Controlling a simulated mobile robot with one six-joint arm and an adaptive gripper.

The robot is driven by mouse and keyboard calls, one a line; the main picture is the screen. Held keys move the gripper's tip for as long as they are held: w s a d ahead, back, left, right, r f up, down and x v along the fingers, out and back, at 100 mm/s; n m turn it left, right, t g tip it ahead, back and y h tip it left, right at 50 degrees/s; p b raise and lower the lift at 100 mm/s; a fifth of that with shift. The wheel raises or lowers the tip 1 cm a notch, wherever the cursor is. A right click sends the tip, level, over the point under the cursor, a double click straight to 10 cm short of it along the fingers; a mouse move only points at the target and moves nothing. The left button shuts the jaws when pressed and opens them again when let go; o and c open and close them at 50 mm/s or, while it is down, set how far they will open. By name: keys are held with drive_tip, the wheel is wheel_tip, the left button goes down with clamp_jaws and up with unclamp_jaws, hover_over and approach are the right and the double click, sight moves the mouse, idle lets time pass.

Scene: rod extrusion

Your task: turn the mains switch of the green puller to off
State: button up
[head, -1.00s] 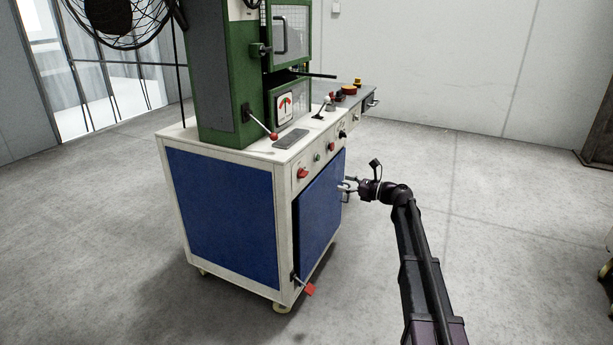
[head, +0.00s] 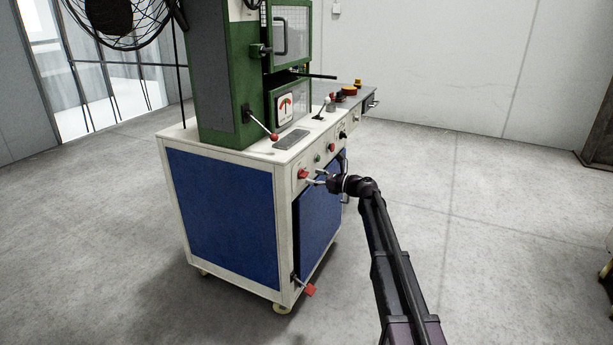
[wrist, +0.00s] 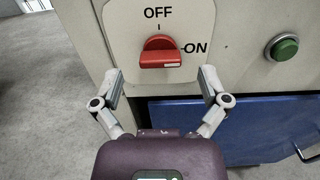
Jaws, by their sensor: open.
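The mains switch (wrist: 158,50) is a red knob on a pale plate. It also shows in the head view (head: 303,174), on the front panel of the green puller (head: 228,75). In the wrist view OFF is printed above the knob and ON to its right. The knob's grip lies level, in line with the ON mark. My gripper (wrist: 160,72) is open. One fingertip is to the lower left of the knob and the other to the lower right, with nothing between them. I cannot tell the exact gap in depth to the panel.
A green push button (wrist: 282,47) sits on the panel right of the switch. Below is the blue cabinet door (head: 320,215), with a handle at the right of the wrist view.

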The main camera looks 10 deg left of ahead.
sight(303, 175)
drive_tip(key=shift+x, duration=1.35)
drive_tip(key=shift+c, duration=0.2)
drive_tip(key=c, duration=1.1)
